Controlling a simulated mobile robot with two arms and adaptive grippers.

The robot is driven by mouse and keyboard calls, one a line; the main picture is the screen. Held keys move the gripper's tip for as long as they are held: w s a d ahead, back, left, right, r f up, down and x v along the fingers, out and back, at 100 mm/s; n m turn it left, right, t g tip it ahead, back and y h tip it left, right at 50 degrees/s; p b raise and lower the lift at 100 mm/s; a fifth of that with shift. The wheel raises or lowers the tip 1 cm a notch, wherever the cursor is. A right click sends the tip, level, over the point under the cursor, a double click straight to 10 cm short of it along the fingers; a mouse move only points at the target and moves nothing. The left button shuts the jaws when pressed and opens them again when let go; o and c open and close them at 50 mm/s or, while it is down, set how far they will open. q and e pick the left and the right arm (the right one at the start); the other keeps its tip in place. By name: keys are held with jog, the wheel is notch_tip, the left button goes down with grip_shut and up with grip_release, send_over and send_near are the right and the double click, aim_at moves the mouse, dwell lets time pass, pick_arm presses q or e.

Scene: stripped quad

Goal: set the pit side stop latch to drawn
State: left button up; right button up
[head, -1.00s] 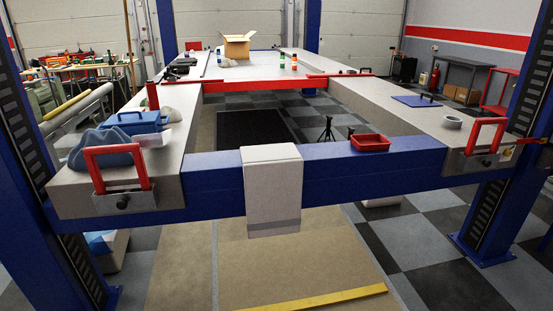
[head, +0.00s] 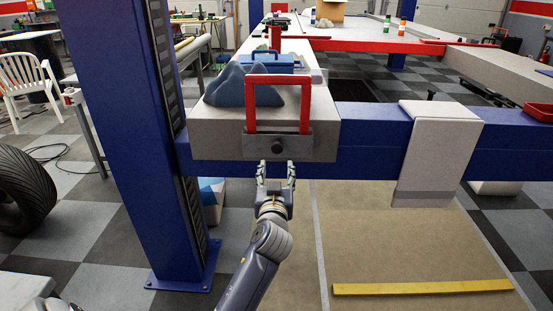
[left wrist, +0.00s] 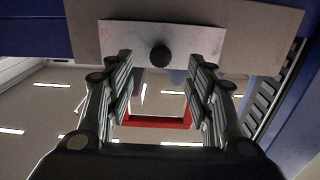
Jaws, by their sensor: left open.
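A stop latch is on the near end of the grey runway. It has an upright red bar frame (head: 250,108), a grey metal plate (head: 310,142) and a round black knob (head: 278,147). My left gripper (head: 276,172) is open and empty, just below and in front of the knob, pointing at the plate. In the left wrist view the knob (left wrist: 160,56) shows between the two fingertips, apart from them, and the red frame (left wrist: 155,122) shows between the fingers. My right gripper is not in view.
A blue-grey cloth (head: 228,88) and a blue toolbox (head: 270,63) lie on the runway behind the red frame. A blue lift post (head: 125,120) stands at left. A white cloth (head: 440,130) hangs over the blue crossbeam (head: 372,135).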

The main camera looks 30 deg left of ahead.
aim_at(277, 150)
pick_arm(q)
jog(key=x, duration=1)
jog(key=shift+w+a+r, duration=0.2)
jog(key=shift+a+r, duration=0.05)
jog(key=shift+r, duration=0.15)
jog(key=shift+c, duration=0.5)
